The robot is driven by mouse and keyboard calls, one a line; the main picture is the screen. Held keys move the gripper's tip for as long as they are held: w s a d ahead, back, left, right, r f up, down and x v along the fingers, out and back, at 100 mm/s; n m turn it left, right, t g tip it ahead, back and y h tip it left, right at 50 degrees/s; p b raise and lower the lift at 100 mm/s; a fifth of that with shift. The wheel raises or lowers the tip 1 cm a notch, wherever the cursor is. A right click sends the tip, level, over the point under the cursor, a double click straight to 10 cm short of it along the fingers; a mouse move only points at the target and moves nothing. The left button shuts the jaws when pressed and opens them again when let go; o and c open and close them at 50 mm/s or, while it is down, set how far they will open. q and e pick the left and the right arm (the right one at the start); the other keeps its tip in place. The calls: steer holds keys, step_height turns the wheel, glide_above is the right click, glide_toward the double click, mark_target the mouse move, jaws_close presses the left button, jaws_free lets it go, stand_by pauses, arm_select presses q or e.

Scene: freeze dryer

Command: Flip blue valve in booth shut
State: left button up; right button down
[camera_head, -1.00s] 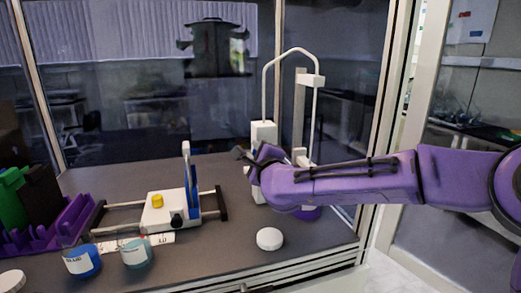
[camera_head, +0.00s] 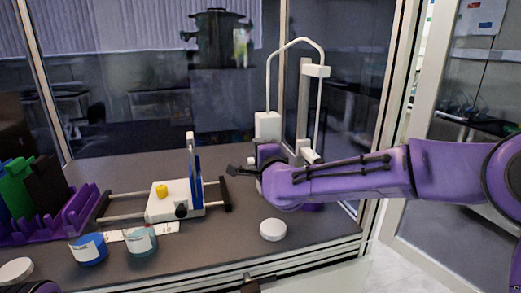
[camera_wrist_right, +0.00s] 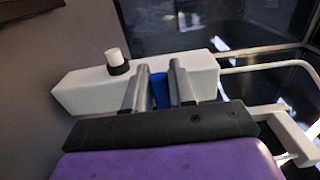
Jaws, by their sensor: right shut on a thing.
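The white device (camera_head: 268,124) with the bent tube stands toward the back right of the booth. My right arm crosses in front of it and covers its lower part. The blue valve (camera_wrist_right: 160,90) shows in the right wrist view as a blue piece on the white body. My right gripper (camera_wrist_right: 161,85) is shut on the blue valve, with one finger on each side. In the head view the right gripper (camera_head: 242,170) is dark and low, beside the device; the valve is hidden there.
A white clamp device with a yellow knob (camera_head: 161,190) stands left of my gripper. A blue-labelled jar (camera_head: 88,250) and a teal jar (camera_head: 140,241) stand in front of it. A white round lid (camera_head: 273,230) lies near the front. A purple rack (camera_head: 60,220) is at left.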

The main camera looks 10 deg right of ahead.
steer(key=shift+f, duration=0.1)
steer(key=c, duration=1)
jaws_free()
steer(key=shift+c, duration=0.2)
steer(key=s+b, duration=0.2)
steer(key=s, duration=0.8)
steer(key=shift+s+d+b, duration=0.15)
steer(key=shift+s+b, duration=0.15)
steer(key=shift+b, duration=0.1)
